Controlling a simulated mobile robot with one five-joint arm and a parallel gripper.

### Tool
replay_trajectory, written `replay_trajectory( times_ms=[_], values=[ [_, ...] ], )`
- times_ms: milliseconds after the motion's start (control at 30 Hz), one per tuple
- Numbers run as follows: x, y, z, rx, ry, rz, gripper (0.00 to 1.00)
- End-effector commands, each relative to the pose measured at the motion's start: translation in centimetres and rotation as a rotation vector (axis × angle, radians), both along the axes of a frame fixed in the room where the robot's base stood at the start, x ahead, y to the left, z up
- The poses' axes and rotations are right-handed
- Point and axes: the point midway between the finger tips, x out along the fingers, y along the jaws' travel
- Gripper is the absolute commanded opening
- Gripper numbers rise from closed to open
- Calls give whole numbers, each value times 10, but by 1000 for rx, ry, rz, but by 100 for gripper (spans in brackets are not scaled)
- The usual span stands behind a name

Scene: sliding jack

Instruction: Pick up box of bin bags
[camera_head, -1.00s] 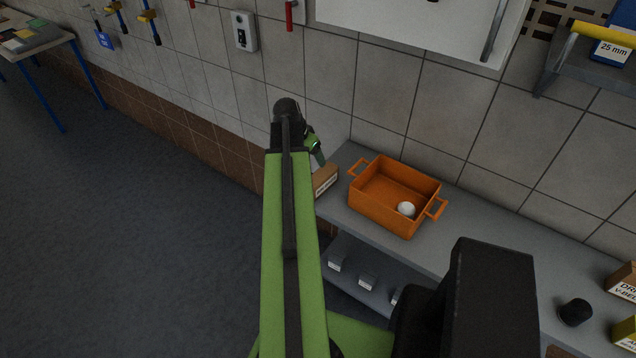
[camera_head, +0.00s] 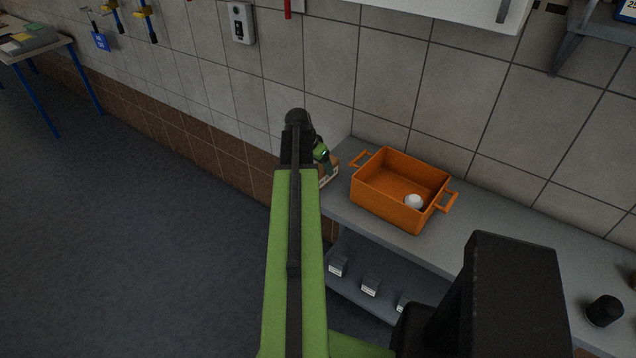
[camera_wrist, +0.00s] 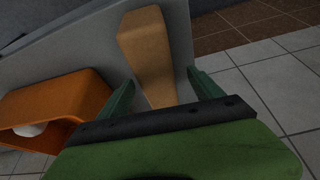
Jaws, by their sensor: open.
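A brown cardboard box (camera_head: 328,174), apparently the box of bin bags, stands at the left end of the grey shelf top. In the head view my gripper (camera_head: 322,153) and arm cover much of it, and its label cannot be read. In the wrist view the box (camera_wrist: 146,50) is a plain tan shape, with its near end between the fingers. My gripper (camera_wrist: 164,92) is open, with one green finger on each side of the box. I cannot tell whether either finger touches it.
An orange two-handled bin (camera_head: 400,190) with a white round object (camera_head: 413,202) inside stands right of the box. A tiled wall (camera_head: 385,80) runs behind the shelf (camera_head: 470,240). A dark cylinder (camera_head: 604,311) stands farther right. Small labelled boxes (camera_head: 370,288) sit on the lower shelf.

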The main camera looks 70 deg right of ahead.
Motion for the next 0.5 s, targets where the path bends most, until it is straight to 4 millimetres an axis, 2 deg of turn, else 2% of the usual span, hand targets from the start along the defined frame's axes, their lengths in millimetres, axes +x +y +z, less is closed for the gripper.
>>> replay_trajectory(
  times_ms=[267, 500],
  values=[
    [-6, -14, -46, 0, 0, -1, 75],
    [-7, -16, -45, 0, 0, 1, 75]
  ],
)
